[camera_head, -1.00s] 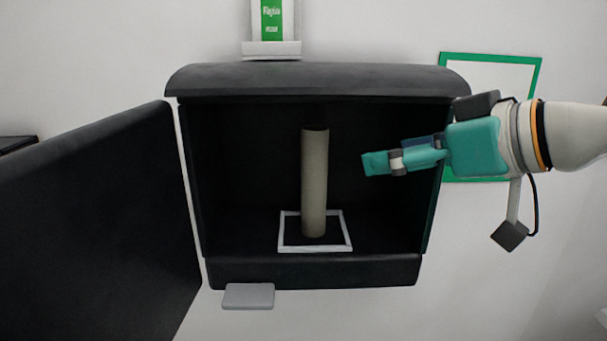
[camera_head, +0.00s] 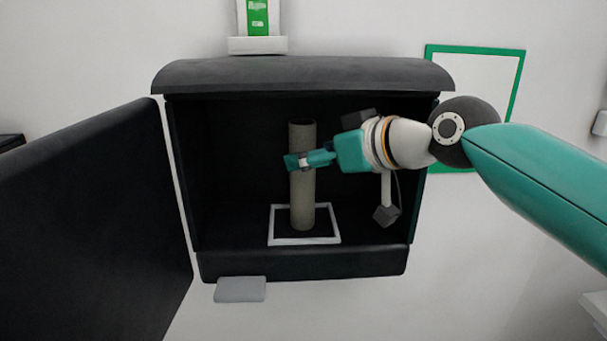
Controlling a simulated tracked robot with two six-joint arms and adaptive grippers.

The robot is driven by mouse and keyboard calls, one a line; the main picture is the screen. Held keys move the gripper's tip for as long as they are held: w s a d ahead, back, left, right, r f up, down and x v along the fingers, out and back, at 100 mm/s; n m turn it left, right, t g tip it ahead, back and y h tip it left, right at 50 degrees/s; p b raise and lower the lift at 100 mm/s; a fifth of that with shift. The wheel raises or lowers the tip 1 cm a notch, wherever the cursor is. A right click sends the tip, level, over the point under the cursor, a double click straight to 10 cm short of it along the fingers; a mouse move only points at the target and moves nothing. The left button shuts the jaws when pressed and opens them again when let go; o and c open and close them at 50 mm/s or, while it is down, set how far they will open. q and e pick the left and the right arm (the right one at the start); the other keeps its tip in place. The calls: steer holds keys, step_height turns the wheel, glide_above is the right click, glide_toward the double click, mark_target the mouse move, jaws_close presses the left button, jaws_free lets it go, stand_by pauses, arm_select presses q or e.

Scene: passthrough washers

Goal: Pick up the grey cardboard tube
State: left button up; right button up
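The grey cardboard tube (camera_head: 302,205) stands upright inside the black box-like cabinet (camera_head: 300,264), within a white square outline on its floor. My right gripper (camera_head: 296,162) is at the tube's upper half, with a teal finger across the tube's front. The finger hides a band of the tube. Whether the other finger is behind the tube, and whether the fingers touch it, I cannot tell. My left gripper is not in view.
The cabinet's black door (camera_head: 90,215) stands open to the left. A white square frame (camera_head: 331,242) lies around the tube's base. A green-edged panel (camera_head: 476,49) is on the wall at right. A grey pedal-like plate (camera_head: 240,290) juts out below the cabinet.

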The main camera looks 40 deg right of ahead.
steer(key=x, duration=0.3)
steer(key=shift+w+d+r, duration=0.1)
steer(key=shift+w, duration=0.15)
steer(key=shift+c, duration=0.2)
steer(key=c, duration=1)
steer(key=shift+r, duration=0.1)
